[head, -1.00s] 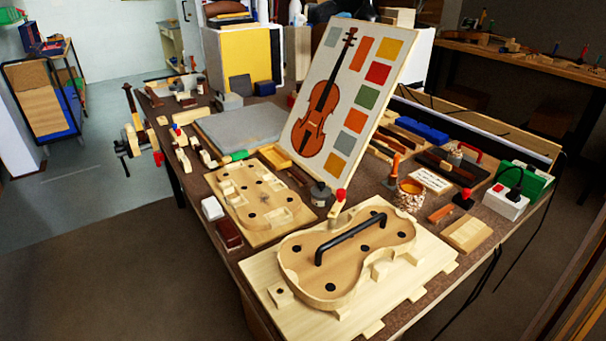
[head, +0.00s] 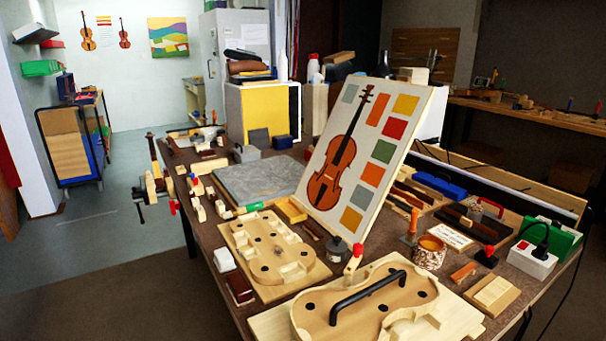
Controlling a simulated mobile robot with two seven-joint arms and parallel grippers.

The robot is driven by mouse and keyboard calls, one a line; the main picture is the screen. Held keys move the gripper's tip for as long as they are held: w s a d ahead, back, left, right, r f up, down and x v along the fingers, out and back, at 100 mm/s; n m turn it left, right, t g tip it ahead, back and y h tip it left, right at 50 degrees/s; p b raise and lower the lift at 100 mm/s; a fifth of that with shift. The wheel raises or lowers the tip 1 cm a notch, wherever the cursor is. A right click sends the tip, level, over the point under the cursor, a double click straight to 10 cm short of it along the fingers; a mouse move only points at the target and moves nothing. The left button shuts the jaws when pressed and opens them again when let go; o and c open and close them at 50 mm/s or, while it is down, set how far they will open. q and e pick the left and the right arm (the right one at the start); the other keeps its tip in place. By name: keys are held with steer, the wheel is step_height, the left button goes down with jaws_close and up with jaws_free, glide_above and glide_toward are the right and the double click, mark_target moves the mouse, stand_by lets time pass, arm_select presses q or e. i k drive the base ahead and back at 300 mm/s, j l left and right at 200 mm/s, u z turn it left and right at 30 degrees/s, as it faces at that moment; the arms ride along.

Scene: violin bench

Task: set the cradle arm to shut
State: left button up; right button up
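No part is plainly marked as the cradle arm, and I cannot tell for certain which one it is. A short pale wooden arm with a red knob (head: 357,250) stands tilted up at the back edge of the violin-shaped wooden form (head: 310,318) with a black handle (head: 368,297). At the bench's left edge, a wooden holder (head: 152,187) carries a dark upright neck-like piece (head: 154,150), with a red-ended part (head: 173,206) beside it. Whether either is open or shut is too small to tell. Neither of my grippers is in view.
A board with a painted violin (head: 345,200) leans over the bench middle. A second wooden mould (head: 245,240), a grey slab (head: 230,182), a jar (head: 430,250) and a white switch box (head: 530,262) crowd the bench. Open floor (head: 100,260) lies to the left.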

mark_target(357, 249)
steer(key=k+j+u, duration=0.25)
steer(key=u, duration=0.2)
steer(key=k+j+u, duration=0.25)
steer(key=u, duration=0.15)
